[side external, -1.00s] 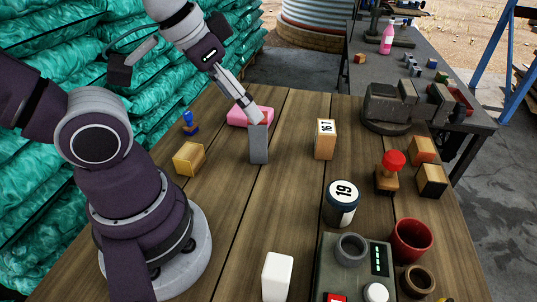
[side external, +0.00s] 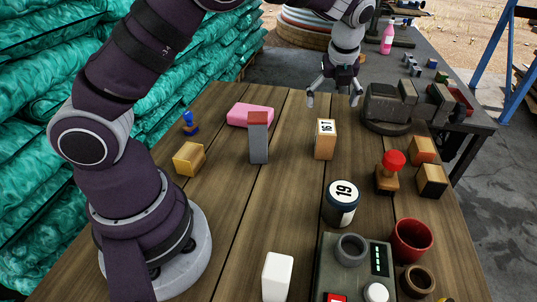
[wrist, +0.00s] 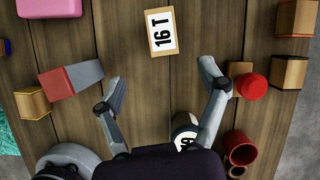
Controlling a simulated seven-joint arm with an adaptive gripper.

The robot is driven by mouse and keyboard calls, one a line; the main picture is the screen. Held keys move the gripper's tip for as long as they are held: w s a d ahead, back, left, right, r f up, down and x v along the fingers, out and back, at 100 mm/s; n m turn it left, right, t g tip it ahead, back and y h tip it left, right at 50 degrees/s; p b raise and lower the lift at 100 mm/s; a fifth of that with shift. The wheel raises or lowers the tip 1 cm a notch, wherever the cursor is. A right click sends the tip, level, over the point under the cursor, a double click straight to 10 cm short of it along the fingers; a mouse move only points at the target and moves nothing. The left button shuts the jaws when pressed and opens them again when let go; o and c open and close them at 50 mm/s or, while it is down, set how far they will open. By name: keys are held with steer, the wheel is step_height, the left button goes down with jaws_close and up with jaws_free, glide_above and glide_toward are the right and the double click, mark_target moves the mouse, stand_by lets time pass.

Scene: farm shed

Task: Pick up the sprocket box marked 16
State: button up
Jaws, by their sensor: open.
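The sprocket box marked 16 (side external: 325,139) is a small tan box with a white label. It stands upright on the wooden table, right of the grey block. In the wrist view the box (wrist: 162,31) lies ahead of the fingertips, near the top middle, with its label reading "16 T". My gripper (side external: 334,97) is open and empty, above and behind the box in the side view. In the wrist view its two fingers (wrist: 165,85) are spread wide, with the box beyond the gap between them. Nothing hides the box.
A grey block with a red top (side external: 258,139) stands left of the box. A pink block (side external: 249,114) lies behind it. A canister marked 19 (side external: 341,204) stands in front. A vise (side external: 390,107) and a red-knobbed stamp (side external: 389,173) are to the right.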

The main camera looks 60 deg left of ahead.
mark_target(327, 127)
steer(key=shift+m, duration=0.6)
steer(key=x, duration=1.1)
steer(key=shift+w+a, duration=0.15)
steer(key=shift+w, duration=0.2)
steer(key=shift+r, duration=0.1)
steer(key=c, duration=1.3)
